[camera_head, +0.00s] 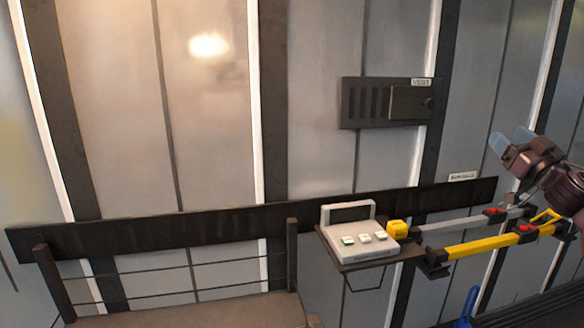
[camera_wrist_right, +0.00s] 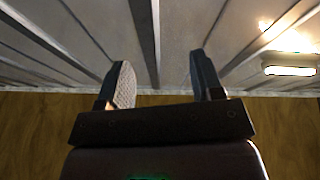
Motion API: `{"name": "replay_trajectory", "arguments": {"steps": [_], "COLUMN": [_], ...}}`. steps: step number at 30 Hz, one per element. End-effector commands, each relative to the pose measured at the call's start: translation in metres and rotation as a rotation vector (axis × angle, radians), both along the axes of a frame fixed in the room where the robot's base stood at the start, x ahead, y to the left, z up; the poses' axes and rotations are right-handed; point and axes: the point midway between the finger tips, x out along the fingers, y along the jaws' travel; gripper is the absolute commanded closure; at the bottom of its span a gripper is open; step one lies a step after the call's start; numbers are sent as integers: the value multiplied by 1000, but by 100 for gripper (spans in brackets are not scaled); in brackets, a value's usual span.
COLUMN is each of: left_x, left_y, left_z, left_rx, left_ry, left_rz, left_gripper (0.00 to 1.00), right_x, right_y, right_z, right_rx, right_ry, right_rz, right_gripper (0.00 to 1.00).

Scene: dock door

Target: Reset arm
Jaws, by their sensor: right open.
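My right gripper (camera_head: 511,140) is at the right of the head view, raised in front of the wall and above the yellow and grey bars. Its two pale blue finger pads are apart with nothing between them. In the right wrist view the open gripper (camera_wrist_right: 162,70) is empty, with its fingers well apart, against grey panels and a brown wood-like surface. The yellow bar (camera_head: 485,245) and the grey bar (camera_head: 455,226) run side by side, each with a red and black fitting. My left gripper is in neither view.
A white control box (camera_head: 368,254) with several buttons sits on a small shelf beside a yellow block (camera_head: 397,229). A dark vent (camera_head: 363,102) is on the wall above. A dark rail (camera_head: 190,229) crosses the wall. A railed brown platform (camera_head: 200,314) stands lower left. A bright lamp (camera_wrist_right: 290,70) shows in the wrist view.

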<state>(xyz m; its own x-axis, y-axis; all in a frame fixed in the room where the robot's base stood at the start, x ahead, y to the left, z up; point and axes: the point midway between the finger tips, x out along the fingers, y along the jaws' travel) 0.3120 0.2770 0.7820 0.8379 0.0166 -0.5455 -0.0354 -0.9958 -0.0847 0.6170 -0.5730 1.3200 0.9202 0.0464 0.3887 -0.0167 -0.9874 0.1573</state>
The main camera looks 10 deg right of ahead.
Motion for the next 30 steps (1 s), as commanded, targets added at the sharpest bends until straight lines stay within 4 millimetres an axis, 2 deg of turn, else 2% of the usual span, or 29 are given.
{"name": "replay_trajectory", "arguments": {"steps": [5, 8, 10, 14, 18, 20, 24, 26, 30], "left_x": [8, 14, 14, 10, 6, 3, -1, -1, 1], "left_y": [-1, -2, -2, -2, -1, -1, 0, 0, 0], "left_z": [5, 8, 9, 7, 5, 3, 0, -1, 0], "left_rx": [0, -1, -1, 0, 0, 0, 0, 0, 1], "left_ry": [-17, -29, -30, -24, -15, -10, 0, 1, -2], "left_rz": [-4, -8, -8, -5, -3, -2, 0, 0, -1], "left_gripper": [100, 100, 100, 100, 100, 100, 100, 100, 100], "right_x": [1, 4, 5, -1, -18, -28, -60, -77, -121], "right_y": [5, 17, 29, 55, 84, 98, 133, 149, 190], "right_z": [-2, -20, -48, -124, -204, -237, -310, -339, -400], "right_rx": [-181, -270, -323, -394, -430, -435, -425, -411, -345], "right_ry": [1, 22, 59, 166, 285, 337, 455, 505, 620], "right_rz": [-107, -154, -180, -204, -196, -188, -153, -137, -92], "right_gripper": [40, 40, 40, 40, 40, 40, 40, 40, 40]}}
